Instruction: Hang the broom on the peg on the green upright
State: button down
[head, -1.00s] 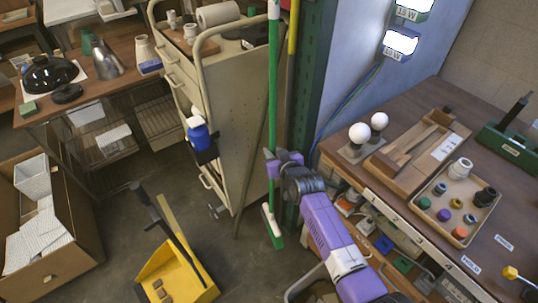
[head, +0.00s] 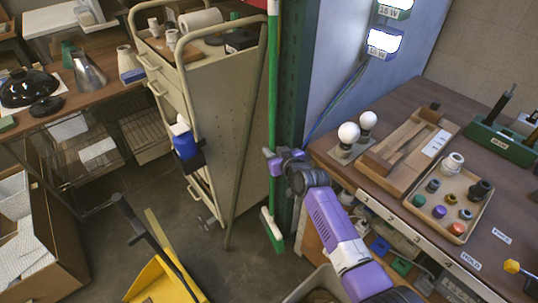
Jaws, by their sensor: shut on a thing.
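The broom has a long bright green handle (head: 273,90) and a green head with pale bristles (head: 272,230) at its lower end. It stands nearly upright in front of the dark green upright (head: 291,85), with its head low near the floor; I cannot tell whether it touches. My purple and grey gripper (head: 273,161) is shut on the handle below its middle. The handle's top runs out of the picture. I cannot make out the peg, and the gap between broom and upright is unclear.
A workbench (head: 420,110) with bulbs and a parts tray (head: 453,200) is at right. A yellow dustpan (head: 160,283) lies at lower left. Some floor (head: 190,240) is clear.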

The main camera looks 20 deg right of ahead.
jog(key=shift+w+d+f+b, duration=0.3)
jog(key=shift+d+b, duration=0.35)
jog(key=shift+b, duration=0.35)
jog(key=c, duration=1.2)
grip_release()
jog(key=shift+f, duration=0.1)
